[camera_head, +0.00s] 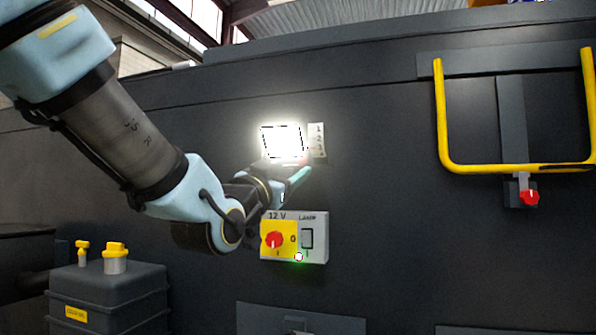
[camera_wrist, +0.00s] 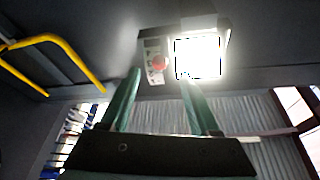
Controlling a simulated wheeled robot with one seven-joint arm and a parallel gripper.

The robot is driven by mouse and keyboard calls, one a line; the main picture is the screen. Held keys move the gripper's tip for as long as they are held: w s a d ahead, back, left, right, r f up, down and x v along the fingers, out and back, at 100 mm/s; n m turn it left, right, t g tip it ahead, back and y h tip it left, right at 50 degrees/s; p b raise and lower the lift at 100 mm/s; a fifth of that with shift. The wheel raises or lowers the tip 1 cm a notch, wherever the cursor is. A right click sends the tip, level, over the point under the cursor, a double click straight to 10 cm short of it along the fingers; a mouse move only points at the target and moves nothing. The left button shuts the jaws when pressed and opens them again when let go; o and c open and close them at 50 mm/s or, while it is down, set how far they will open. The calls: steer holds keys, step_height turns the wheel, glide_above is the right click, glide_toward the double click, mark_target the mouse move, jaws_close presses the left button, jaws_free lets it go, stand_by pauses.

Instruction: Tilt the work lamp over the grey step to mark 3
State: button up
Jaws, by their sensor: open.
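The work lamp (camera_head: 283,141) is lit and glaring on the dark chassis wall, above the grey step (camera_head: 300,319). A pale plate (camera_head: 318,140) with marks 1, 2 and 3 is right of it; its lower part is partly hidden by my gripper. In the wrist view the lamp (camera_wrist: 198,58) is bright, with a red round part (camera_wrist: 160,63) between it and the plate (camera_wrist: 150,60). My gripper (camera_head: 303,172) is open just below the lamp. In the wrist view its fingers (camera_wrist: 161,78) stand apart around the red part's line, with nothing visibly held. I cannot tell the lamp's mark.
A 12 V lamp switch box (camera_head: 312,238) with a red knob (camera_head: 274,240) is just below my gripper. A yellow rail (camera_head: 510,168) with a red-knobbed latch (camera_head: 529,197) is at right. A grey tank (camera_head: 108,290) with yellow caps stands at lower left.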

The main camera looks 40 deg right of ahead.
steer(key=v, duration=0.3)
steer(key=shift+s+a+f, duration=0.1)
steer(key=shift+s+a, duration=0.05)
steer(key=shift+a, duration=0.15)
